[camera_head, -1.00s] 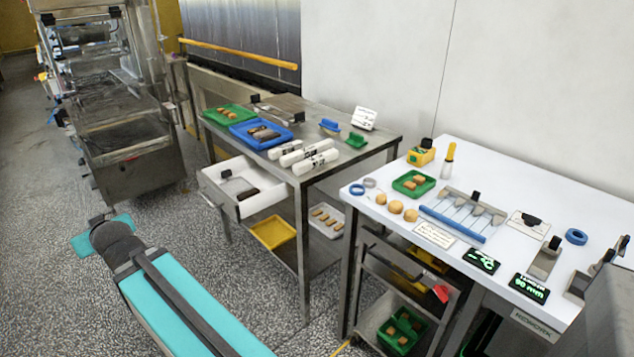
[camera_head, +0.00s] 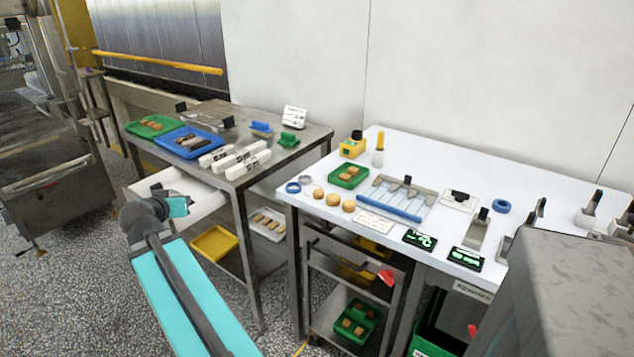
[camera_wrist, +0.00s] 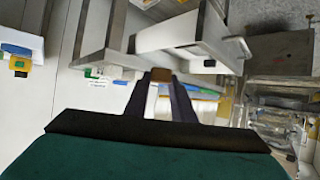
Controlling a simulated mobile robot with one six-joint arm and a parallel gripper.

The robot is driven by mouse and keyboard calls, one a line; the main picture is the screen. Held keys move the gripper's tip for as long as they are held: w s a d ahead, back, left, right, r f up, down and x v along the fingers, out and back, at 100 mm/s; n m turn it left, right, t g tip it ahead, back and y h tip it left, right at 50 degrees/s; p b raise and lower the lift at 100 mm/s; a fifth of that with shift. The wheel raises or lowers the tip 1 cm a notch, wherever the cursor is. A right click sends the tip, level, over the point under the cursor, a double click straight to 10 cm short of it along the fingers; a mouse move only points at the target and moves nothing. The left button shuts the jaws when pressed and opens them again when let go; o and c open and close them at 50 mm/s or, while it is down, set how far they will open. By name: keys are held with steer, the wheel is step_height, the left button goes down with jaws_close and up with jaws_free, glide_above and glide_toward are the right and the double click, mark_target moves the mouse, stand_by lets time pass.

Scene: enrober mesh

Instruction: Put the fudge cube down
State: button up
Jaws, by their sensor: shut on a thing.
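The fudge cube (camera_wrist: 161,76) is a small brown block in the wrist view. My gripper (camera_wrist: 162,84) is shut on it, with the cube between the two dark fingertips. In the head view the end of my arm shows in front of the steel table's open drawer, but the fingertips and the held cube cannot be made out there. A green tray (camera_head: 363,182) with brown cubes lies on the white table (camera_head: 455,160). Another green tray (camera_head: 131,127) with brown pieces and a blue tray (camera_head: 216,150) with dark bars lie on the steel table (camera_head: 312,137).
The white drawer (camera_head: 208,203) stands open toward my arm. White rolls (camera_head: 240,160) lie near the steel table's front edge. Round tan pieces (camera_head: 333,199), a blue-edged wire frame (camera_head: 390,208) and black displays (camera_head: 465,259) crowd the white table's front. Its back strip is clearer.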

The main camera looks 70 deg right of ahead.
steer(key=s+d+r+m+g, duration=0.1)
steer(key=s+d+m+g, duration=0.1)
steer(key=s, duration=0.6)
steer(key=s+d+r+m+g, duration=0.1)
steer(key=s+d+m+g, duration=0.2)
steer(key=s+d, duration=0.4)
steer(key=s+d+r+m+g+h+b, duration=0.1)
steer(key=s+d+m+g, duration=0.2)
steer(key=s, duration=0.6)
steer(key=shift+s+d+r+g, duration=0.2)
steer(key=shift+s+d+g, duration=0.25)
steer(key=shift+d, duration=0.45)
steer(key=shift+w, duration=0.1)
steer(key=s+d+p, duration=0.2)
steer(key=s+d, duration=0.1)
steer(key=d, duration=0.1)
steer(key=s+d+f+p, duration=0.1)
steer(key=s+d+p, duration=0.1)
steer(key=d, duration=0.3)
steer(key=s+d+p, duration=0.2)
steer(key=s+d, duration=0.1)
steer(key=d, duration=0.1)
steer(key=shift+s+d+f+p, duration=0.25)
steer(key=shift+s+p, duration=0.05)
steer(key=shift+p, duration=0.05)
steer(key=shift+f+p, duration=0.4)
steer(key=shift+f, duration=1.35)
steer(key=shift+f, duration=0.15)
